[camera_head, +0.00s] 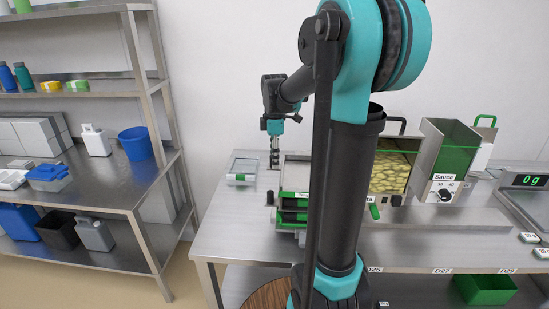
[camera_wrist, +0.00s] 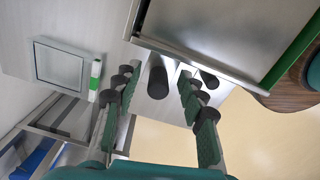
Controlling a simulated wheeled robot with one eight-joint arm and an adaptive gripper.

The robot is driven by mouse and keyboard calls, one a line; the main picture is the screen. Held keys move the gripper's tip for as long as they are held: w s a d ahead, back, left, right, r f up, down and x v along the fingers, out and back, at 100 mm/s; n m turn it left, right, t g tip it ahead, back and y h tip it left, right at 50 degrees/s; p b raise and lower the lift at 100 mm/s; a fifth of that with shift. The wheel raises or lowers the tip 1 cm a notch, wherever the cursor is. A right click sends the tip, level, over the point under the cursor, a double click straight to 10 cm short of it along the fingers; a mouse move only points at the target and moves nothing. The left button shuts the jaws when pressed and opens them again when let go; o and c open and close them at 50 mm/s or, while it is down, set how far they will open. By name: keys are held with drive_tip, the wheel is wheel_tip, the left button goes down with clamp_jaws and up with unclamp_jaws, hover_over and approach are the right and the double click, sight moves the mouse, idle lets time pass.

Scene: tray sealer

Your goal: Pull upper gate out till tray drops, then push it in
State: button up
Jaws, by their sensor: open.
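The dispenser with a metal body and green front bars (camera_head: 291,204) stands on the table, partly hidden behind my arm. Two dark knobs stick out of its left side, an upper one (camera_head: 270,197) and a lower one (camera_head: 271,215). My gripper (camera_head: 275,160) points down above and behind the knobs. In the wrist view, its fingers (camera_wrist: 155,82) are apart and empty. A dark knob (camera_wrist: 157,76) appears between them, with a second knob (camera_wrist: 208,78) to the right; contact is not visible. The gates themselves and any tray inside are hidden.
A food bin (camera_head: 392,172) and the sauce dispenser (camera_head: 445,160) stand right. A shelf rack (camera_head: 105,190) is far left.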

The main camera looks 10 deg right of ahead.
wheel_tip(320, 180, up, 12)
idle(0.6)
